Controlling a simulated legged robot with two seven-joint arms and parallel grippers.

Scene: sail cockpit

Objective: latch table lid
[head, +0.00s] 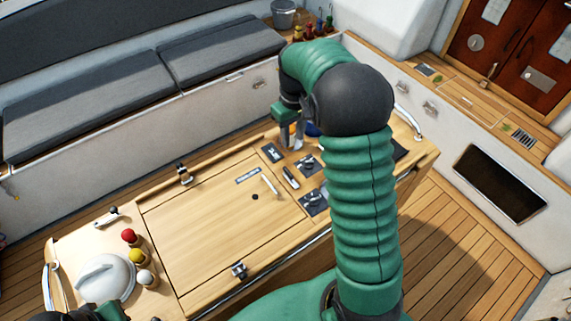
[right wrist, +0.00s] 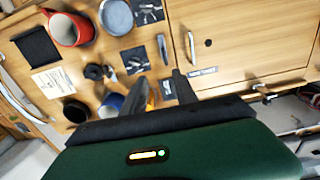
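The wooden table lid (head: 200,222) lies flat in the table top. It has a pale handle (head: 269,184) and a small dark hole. One metal latch (head: 184,174) sits at its far edge and another latch (head: 239,270) at its near edge; I cannot tell whether either is fastened. The right wrist view shows part of the lid (right wrist: 245,35) and one latch (right wrist: 263,92). My right gripper (head: 291,140) is over the table beyond the lid's right end. Its fingers (right wrist: 158,90) are apart and empty. My left arm shows only as a dark and green piece at the bottom left; its fingers are hidden.
A red mug (right wrist: 70,29), a blue-grey round dish (right wrist: 116,16) and dark pads stand near my right gripper. A white round lid (head: 105,278) and red, yellow and white knobbed items (head: 138,256) are at the table's left end. Cushioned benches (head: 220,48) run behind.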

